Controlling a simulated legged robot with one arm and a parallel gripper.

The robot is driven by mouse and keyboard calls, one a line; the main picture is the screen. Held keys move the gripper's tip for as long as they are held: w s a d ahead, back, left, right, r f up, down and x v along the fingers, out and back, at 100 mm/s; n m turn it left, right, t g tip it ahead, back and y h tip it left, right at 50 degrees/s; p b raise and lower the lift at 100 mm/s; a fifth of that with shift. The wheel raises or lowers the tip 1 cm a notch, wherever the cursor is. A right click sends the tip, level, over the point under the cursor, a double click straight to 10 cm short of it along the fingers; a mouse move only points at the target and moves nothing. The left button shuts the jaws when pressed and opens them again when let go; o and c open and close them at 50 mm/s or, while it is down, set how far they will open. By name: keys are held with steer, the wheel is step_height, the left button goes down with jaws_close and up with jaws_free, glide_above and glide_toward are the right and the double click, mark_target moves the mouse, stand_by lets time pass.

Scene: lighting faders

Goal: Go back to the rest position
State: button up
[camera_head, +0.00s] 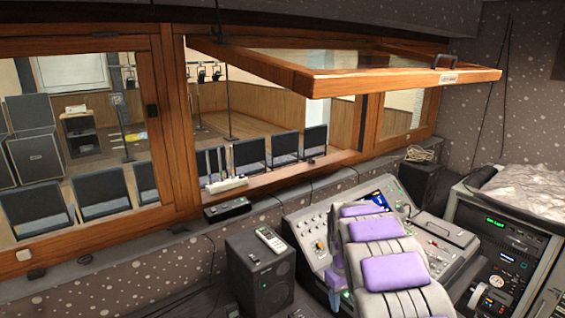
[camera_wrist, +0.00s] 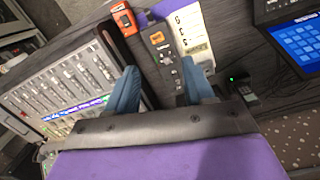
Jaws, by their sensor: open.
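My gripper (camera_wrist: 159,68) shows in the wrist view with its two blue fingers apart. Nothing is held between them. A grey handheld device with an orange button (camera_wrist: 164,52) lies on the dark surface beyond the gap between the fingers. A fader panel (camera_wrist: 68,85) with rows of sliders lies to the left of the fingers. In the head view, my arm with its purple pads reaches over the control desk (camera_head: 312,232) and hides part of it.
A speaker (camera_head: 262,280) with a remote (camera_head: 270,239) on top stands left of the desk. A rack (camera_head: 500,235) stands at right. A wood-framed window pane (camera_head: 400,80) is propped open above the desk. The wrist view shows an orange device (camera_wrist: 124,18) and a blue-lit screen (camera_wrist: 297,45).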

steer(key=s+r+m+b, duration=0.1)
steer(key=s+r, duration=0.2)
steer(key=s, duration=0.2)
steer(key=s+r+m, duration=0.1)
steer(key=s+r, duration=0.2)
steer(key=s, duration=0.2)
steer(key=s+a+m+g+b, duration=0.1)
steer(key=s+a+m+b, duration=0.1)
steer(key=s, duration=3)
steer(key=shift+s+a+f+m+y+b, duration=0.2)
steer(key=shift+a+m+y+b, duration=0.15)
steer(key=shift+a+b, duration=0.25)
